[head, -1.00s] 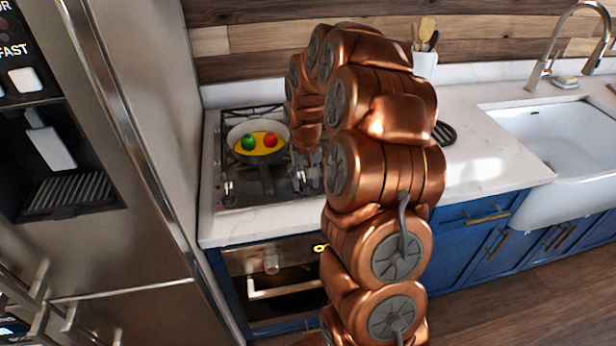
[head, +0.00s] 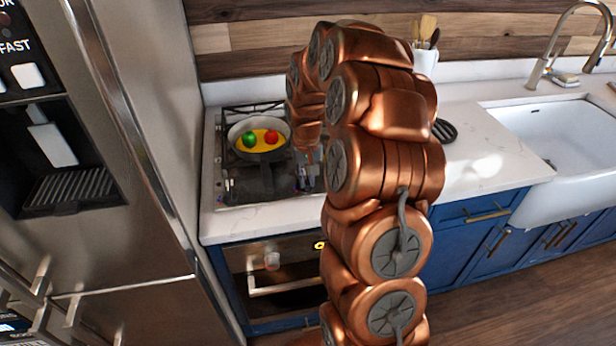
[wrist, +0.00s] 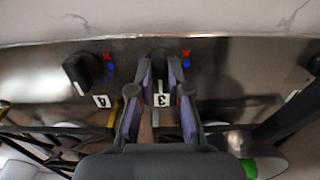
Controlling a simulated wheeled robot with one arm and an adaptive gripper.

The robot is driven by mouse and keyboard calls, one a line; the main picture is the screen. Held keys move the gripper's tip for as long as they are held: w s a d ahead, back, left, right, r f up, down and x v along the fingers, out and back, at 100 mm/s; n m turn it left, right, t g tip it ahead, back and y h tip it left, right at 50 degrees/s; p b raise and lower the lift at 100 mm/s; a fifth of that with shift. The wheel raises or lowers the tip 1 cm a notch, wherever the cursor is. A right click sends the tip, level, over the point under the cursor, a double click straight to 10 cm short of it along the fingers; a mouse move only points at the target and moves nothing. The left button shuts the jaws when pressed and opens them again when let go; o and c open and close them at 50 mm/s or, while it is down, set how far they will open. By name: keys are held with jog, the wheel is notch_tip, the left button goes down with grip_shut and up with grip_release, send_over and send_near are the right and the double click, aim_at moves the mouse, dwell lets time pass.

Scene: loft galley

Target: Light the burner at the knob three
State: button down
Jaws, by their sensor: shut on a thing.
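Knob three (wrist: 160,61) is a dark knob on the cooktop's front strip, beside the label "3" (wrist: 162,100). A pale line runs straight from the knob toward the label in the wrist view. My gripper (wrist: 160,70) has its two purple-sided fingers on either side of this knob and is shut on it. In the head view, my gripper (head: 305,177) is small at the cooktop's front right, partly behind my copper arm, and the knob cannot be made out there. No flame shows in either view.
Knob four (wrist: 78,73) sits left of the fingers in the wrist view, beside its label "4". A pan (head: 258,152) with yellow contents, a green ball and a red ball stands on the cooktop (head: 236,190). A white sink (head: 545,130) is at the right.

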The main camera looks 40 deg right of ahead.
jog(key=shift+d+f+n+b, duration=0.1)
jog(key=shift+f+n+b, duration=0.1)
jog(key=shift+n+b, duration=1.8)
jog(key=n+b, duration=0.2)
jog(key=n, duration=0.1)
jog(key=shift+r, duration=0.1)
jog(key=n+b, duration=0.1)
jog(key=n, duration=0.8)
jog(key=shift+n+b, duration=0.3)
jog(key=shift+b, duration=0.05)
jog(key=n, duration=0.3)
jog(key=shift+n, duration=0.3)
jog(key=shift+s+a+n+p, duration=0.1)
jog(key=shift+a+n+p, duration=0.1)
jog(key=shift+n+p, duration=0.25)
jog(key=shift+n, duration=0.25)
